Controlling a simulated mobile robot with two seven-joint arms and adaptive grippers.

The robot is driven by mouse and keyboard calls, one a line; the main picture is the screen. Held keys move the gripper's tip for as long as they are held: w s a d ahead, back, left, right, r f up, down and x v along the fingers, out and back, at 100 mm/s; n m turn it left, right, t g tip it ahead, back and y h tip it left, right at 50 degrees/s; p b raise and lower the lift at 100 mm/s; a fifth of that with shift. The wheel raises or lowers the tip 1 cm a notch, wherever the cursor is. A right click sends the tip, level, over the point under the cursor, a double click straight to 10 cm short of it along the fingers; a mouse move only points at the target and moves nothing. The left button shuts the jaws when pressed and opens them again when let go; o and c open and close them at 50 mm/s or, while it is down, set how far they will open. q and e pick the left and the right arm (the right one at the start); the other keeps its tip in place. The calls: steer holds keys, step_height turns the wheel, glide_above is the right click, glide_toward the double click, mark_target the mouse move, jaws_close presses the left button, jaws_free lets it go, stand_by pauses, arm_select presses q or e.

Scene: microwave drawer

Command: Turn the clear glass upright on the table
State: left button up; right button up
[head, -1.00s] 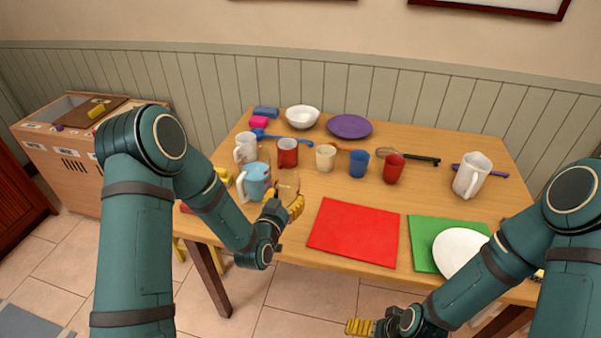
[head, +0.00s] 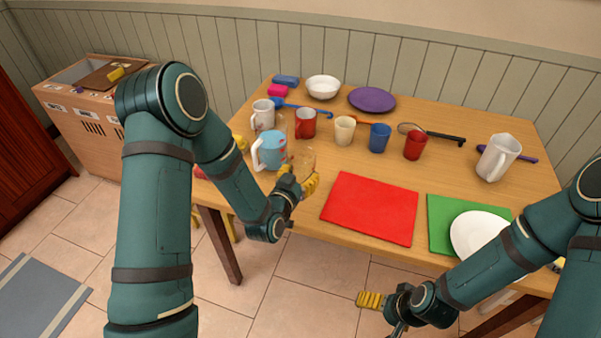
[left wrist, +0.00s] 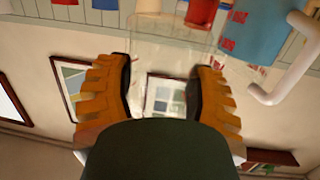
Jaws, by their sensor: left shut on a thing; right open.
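The clear glass (head: 302,158) is faint and see-through near the table's front left, beside the blue measuring jug. My left gripper (head: 300,186) is shut on it. In the left wrist view the glass (left wrist: 172,50) shows between the two yellow fingers of the left gripper (left wrist: 165,92). I cannot tell which end is its rim or whether it touches the table. My right gripper (head: 382,314) is open and empty, low in front of the table's front edge.
The blue jug (head: 270,150) stands close left of the glass. A red cup (head: 305,124), cream cup (head: 344,130) and blue cup (head: 379,138) stand behind. A red mat (head: 370,208) lies flat to the right. A white plate (head: 478,235) overlaps the green mat (head: 442,222).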

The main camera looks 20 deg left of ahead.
arm_select(q)
steer(key=shift+f, duration=2.3)
steer(key=o, duration=1.2)
steer(key=shift+s, duration=0.1)
steer(key=s, duration=0.4)
steer(key=s+a+r, duration=0.1)
steer(key=s, duration=0.2)
steer(key=shift+s, duration=0.1)
steer(key=shift+s, duration=0.1)
